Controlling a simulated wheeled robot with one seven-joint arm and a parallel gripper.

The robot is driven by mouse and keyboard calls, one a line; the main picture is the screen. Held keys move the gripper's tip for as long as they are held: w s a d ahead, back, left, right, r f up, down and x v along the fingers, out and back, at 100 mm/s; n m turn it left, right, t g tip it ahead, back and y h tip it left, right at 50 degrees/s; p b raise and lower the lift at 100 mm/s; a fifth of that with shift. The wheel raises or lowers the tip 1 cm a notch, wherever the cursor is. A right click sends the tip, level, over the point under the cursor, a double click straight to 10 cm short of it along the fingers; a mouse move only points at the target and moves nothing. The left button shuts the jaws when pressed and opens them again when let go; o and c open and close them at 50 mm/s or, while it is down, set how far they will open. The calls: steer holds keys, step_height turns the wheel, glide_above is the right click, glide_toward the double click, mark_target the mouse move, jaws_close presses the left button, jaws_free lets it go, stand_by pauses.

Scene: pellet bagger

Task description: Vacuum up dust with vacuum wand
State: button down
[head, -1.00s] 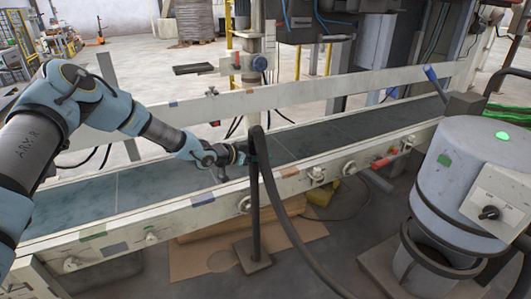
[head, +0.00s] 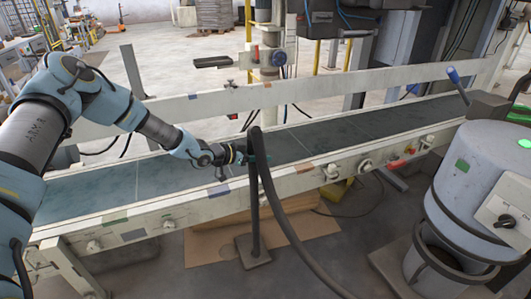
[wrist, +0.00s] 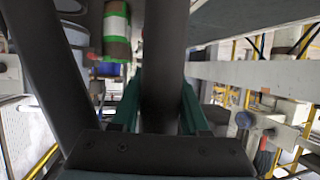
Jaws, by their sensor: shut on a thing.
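My gripper (head: 250,157) is shut on the upper part of the dark vacuum wand (head: 254,205), in front of the conveyor's near rail. The wand stands about upright, with its flat nozzle (head: 253,252) low over or on the floor; I cannot tell if it touches. In the wrist view, the green fingers (wrist: 162,110) sit on both sides of the dark wand tube (wrist: 164,50). A dark hose (head: 290,235) bends over from the wand's top and runs down to the right. I cannot make out any dust.
The conveyor (head: 150,215) with a dark belt crosses behind the wand. Flat cardboard (head: 205,250) lies on the floor beside the nozzle. The grey vacuum drum (head: 478,185) stands at the right. Some bare floor shows between the nozzle and drum.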

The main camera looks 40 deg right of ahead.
steer(key=w+a+p, duration=0.1)
steer(key=w+a, duration=0.1)
steer(key=a, duration=0.5)
steer(key=w+a+p, duration=0.1)
steer(key=w+a, duration=0.2)
steer(key=a, duration=0.4)
steer(key=shift+w+a, duration=0.25)
steer(key=shift+w, duration=0.1)
stand_by(0.9)
stand_by(0.4)
steer(key=s+a+r+p, duration=0.1)
steer(key=s+a, duration=0.2)
steer(key=s, duration=0.5)
steer(key=s+a+r+p, duration=0.1)
steer(key=s+a, duration=0.2)
steer(key=s, duration=0.5)
steer(key=shift+s+a+p, duration=0.35)
steer(key=shift+s+p, duration=0.05)
